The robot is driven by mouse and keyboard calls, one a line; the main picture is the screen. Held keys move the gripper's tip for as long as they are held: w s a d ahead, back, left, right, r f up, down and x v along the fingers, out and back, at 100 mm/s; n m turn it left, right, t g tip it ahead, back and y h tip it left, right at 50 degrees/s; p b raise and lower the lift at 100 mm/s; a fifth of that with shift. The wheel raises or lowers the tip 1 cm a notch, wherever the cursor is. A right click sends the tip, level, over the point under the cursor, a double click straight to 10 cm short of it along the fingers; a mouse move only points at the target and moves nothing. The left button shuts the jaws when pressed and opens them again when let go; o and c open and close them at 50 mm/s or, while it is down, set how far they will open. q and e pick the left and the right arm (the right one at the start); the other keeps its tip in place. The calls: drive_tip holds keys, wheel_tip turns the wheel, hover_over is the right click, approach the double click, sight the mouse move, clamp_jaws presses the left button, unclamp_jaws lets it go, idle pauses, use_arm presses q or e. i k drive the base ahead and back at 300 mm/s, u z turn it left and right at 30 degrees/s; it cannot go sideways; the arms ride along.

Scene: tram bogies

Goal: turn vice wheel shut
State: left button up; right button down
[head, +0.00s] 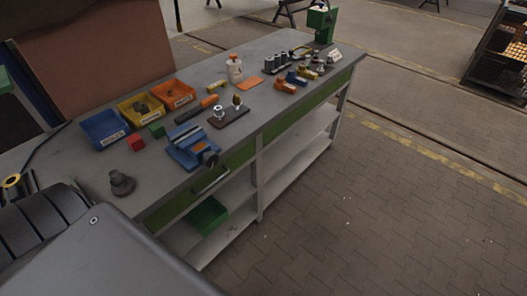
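A blue bench vice (187,150) stands at the front edge of the grey workbench (175,178). Its dark round wheel (210,158) faces the aisle at the vice's front right. The jaws look close together, but the view is too small to tell whether a gap is left or anything is between them. Neither of my grippers is in the head view, and nothing of mine touches the vice or its wheel.
Blue (104,129), yellow (140,108) and orange (173,94) bins stand behind the vice. A red block (136,144) and a dark metal part (122,183) lie to its left. The paved floor at right is clear.

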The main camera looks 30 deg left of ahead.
sight(210, 159)
drive_tip(key=z, duration=1.2)
drive_tip(key=i, duration=2.3)
drive_tip(key=u, duration=3.2)
